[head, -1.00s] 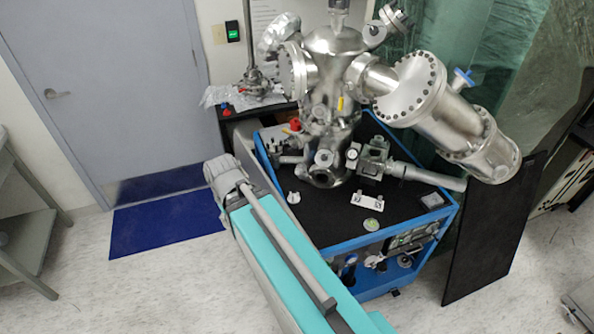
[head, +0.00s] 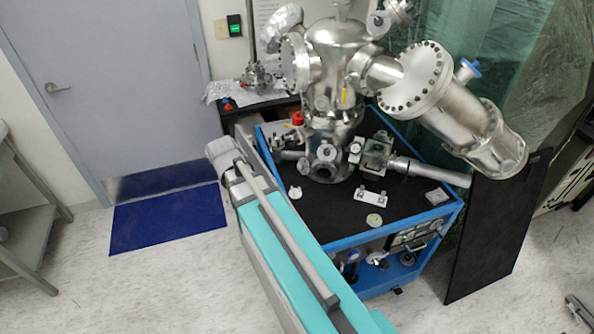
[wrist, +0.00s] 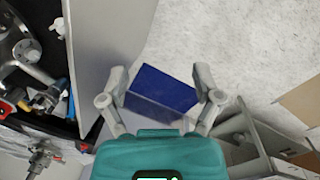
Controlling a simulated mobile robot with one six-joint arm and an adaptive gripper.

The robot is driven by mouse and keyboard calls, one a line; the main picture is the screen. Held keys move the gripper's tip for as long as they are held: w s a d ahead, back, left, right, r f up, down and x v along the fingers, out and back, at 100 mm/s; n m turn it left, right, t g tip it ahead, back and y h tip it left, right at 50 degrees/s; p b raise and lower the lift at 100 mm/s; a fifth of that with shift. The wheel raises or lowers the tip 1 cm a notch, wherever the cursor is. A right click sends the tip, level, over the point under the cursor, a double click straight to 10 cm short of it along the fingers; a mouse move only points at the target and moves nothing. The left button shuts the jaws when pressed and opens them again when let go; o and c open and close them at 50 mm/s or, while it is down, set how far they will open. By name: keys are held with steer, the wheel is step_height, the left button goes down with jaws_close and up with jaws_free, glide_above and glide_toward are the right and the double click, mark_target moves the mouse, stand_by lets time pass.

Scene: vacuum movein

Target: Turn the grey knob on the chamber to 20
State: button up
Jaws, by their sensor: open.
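The steel vacuum chamber (head: 333,100) stands on the black top of a blue cart (head: 455,212) in the head view. A round grey knob-like part (head: 326,153) sits low on its front; I cannot read a scale or setting, nor be sure it is the grey knob. My arm crosses the lower middle of the head view, beside the cart's left edge. My gripper (wrist: 158,82) is open and empty in the wrist view, its fingers spread above the floor. The cart top with metal fittings lies to its left there, apart from the fingers.
A blue mat (head: 168,217) lies before the grey door (head: 110,90); it also shows between my fingers in the wrist view (wrist: 160,92). A black panel (head: 497,235) stands right of the cart. A grey shelf (head: 22,215) is at far left.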

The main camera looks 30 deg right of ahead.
steer(key=w+d+f+n+g+h+b, duration=0.1)
steer(key=w+d+f+n+h+b, duration=0.15)
steer(key=w+d+n+b, duration=0.3)
steer(key=w+d+f+n+g+h+b, duration=0.15)
steer(key=w+d+f+n, duration=0.25)
steer(key=w+d, duration=0.4)
steer(key=n+g+h+b, duration=0.2)
steer(key=n+g+b, duration=0.1)
steer(key=n+b, duration=0.6)
glide_toward(299, 166)
steer(key=shift+n+t, duration=0.25)
steer(key=shift+n, duration=0.2)
steer(key=shift+p+v, duration=0.55)
steer(key=shift+v, duration=1.55)
steer(key=shift+s+d, duration=0.15)
steer(key=shift+s, duration=0.1)
steer(key=shift+y, duration=0.3)
steer(key=b+x, duration=0.8)
steer(key=x, duration=0.3)
steer(key=shift+w, duration=0.1)
steer(key=shift+b+x, duration=1)
steer(key=shift+x, duration=0.25)
steer(key=shift+d+r, duration=0.1)
